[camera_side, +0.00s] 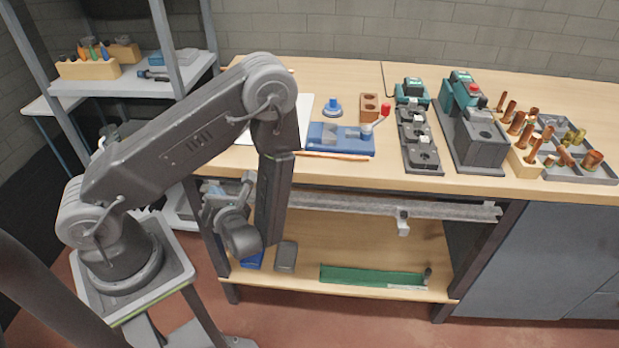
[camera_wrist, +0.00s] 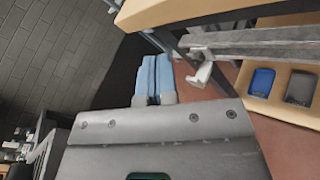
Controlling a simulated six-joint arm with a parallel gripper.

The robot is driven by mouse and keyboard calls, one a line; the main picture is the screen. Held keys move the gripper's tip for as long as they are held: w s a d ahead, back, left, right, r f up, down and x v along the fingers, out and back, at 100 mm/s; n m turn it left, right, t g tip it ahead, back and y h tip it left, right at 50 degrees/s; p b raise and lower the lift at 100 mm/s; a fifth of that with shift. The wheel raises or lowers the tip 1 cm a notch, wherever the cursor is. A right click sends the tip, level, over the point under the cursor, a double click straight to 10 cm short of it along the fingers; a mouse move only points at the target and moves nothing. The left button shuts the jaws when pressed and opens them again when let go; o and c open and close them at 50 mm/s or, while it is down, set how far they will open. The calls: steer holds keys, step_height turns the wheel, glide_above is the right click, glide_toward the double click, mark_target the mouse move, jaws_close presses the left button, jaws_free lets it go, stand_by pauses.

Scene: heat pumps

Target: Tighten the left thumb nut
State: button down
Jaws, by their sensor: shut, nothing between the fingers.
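A grey metal rail (camera_side: 345,205) runs under the front edge of the bench; its left end also shows in the wrist view (camera_wrist: 260,42). A pale bracket (camera_wrist: 204,70) hangs from the rail's left part, and another bracket (camera_side: 403,222) hangs further right. I cannot make out a thumb nut on either one; they are too small in view. My gripper (camera_wrist: 154,64) has pale blue fingers pressed together, with nothing between them. It is beside the rail's left end, apart from the left bracket in the wrist view. In the side view my wrist partly hides this area.
On the lower shelf (camera_side: 340,262) lie a blue bin (camera_wrist: 262,82), a grey bin (camera_wrist: 300,88) and a green strip (camera_side: 372,276). A bench leg (camera_side: 470,265) stands at the right. The bench top (camera_wrist: 175,10) overhangs the rail closely. The floor in front is clear.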

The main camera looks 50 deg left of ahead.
steer(key=s+d+r+n+g+h, duration=0.1)
steer(key=d+r+n+h, duration=0.55)
steer(key=r+n, duration=0.35)
steer(key=s+d+r+n+h, duration=0.1)
steer(key=d+r+n+h, duration=0.55)
steer(key=n, duration=0.55)
steer(key=a+f+m+t+y, duration=0.45)
steer(key=a+f+m, duration=0.25)
steer(key=f+m, duration=0.7)
steer(key=a+f+m+t+y, duration=0.3)
steer(key=a+f+m+y, duration=0.55)
steer(key=m, duration=1.05)
steer(key=shift+w+a+f+t+h, duration=0.1)
steer(key=shift+w+a+f+h, duration=0.3)
steer(key=shift+w+a, duration=0.3)
steer(key=shift+w+a+f+t+h, duration=0.1)
steer(key=shift+w+a+f+h, duration=0.15)
steer(key=shift+w+a+h, duration=0.4)
steer(key=shift+w+a+f+t+h, duration=0.1)
steer(key=shift+w+a+f+h, duration=0.3)
steer(key=shift+w, duration=0.45)
steer(key=shift+r, duration=0.1)
